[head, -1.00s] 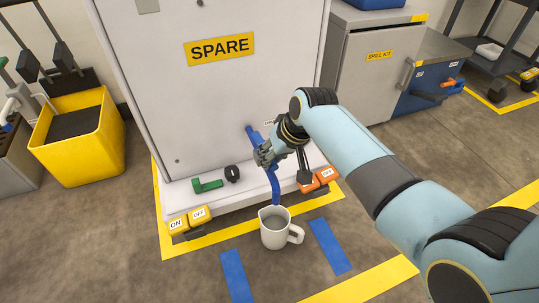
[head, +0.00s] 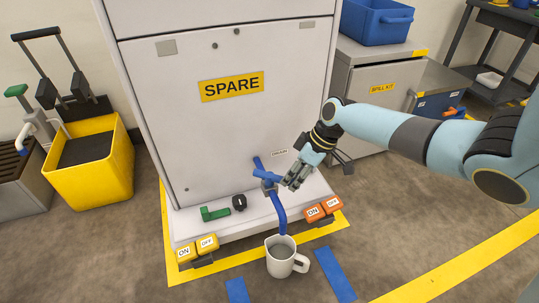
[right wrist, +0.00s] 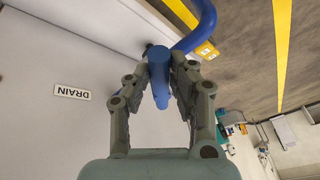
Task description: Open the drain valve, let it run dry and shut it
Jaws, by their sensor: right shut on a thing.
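A blue drain pipe (head: 281,212) comes out of the white cabinet beside a small DRAIN label (head: 280,153), which also shows in the right wrist view (right wrist: 73,92). It bends down towards a pale jug (head: 280,266) on the floor. The blue valve lever (head: 266,175) sits across the pipe and points right, towards my right gripper (head: 290,179). In the right wrist view my right gripper (right wrist: 160,88) has its fingers on both sides of the lever (right wrist: 159,82) and is shut on it. I cannot tell whether liquid is flowing. My left gripper is out of view.
A green handle (head: 214,213) and black knob (head: 239,203) sit on the cabinet's ledge. Yellow ON/OFF blocks (head: 196,249) and orange ones (head: 323,208) lie by its front edge. A yellow bucket (head: 92,172) stands left; a spill kit cabinet (head: 375,102) stands right.

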